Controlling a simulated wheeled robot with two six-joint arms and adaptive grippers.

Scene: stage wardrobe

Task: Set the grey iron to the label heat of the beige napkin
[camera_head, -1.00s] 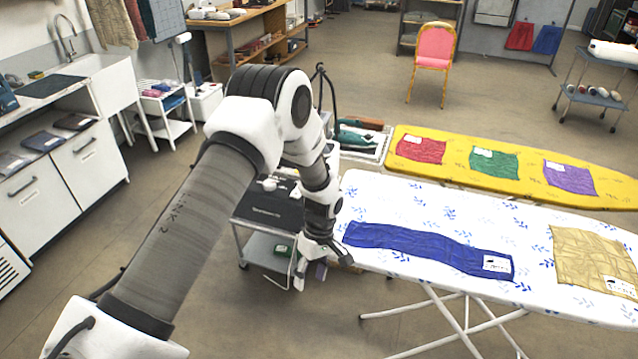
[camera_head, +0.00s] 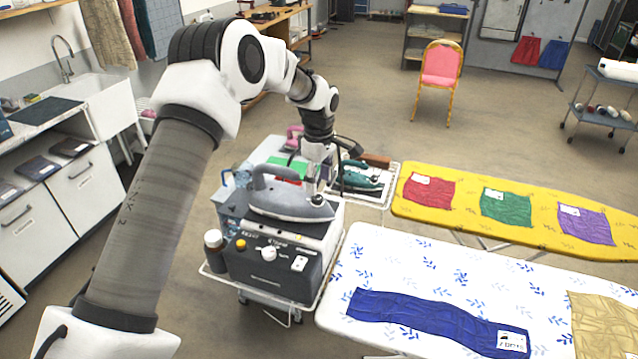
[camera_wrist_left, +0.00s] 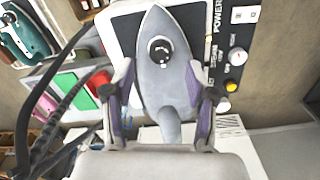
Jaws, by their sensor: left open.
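The grey iron (camera_head: 288,198) sits on top of a dark steam station (camera_head: 268,262) with a white knob, at the left end of the white ironing board. In the left wrist view the iron (camera_wrist_left: 165,75) points up the picture, with a round dark dial (camera_wrist_left: 160,50) on its body. My left gripper (camera_head: 318,188) is over the iron; in the wrist view its open fingers (camera_wrist_left: 160,95) stand on either side of the iron. I cannot tell whether they touch it. My right gripper is not in view.
A blue cloth (camera_head: 430,320) with a label lies on the white ironing board (camera_head: 400,262). The yellow board (camera_head: 440,208) behind it holds red, green and purple cloths. A teal iron (camera_head: 358,178) stands close behind my gripper. A bottle (camera_head: 214,250) stands left of the station.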

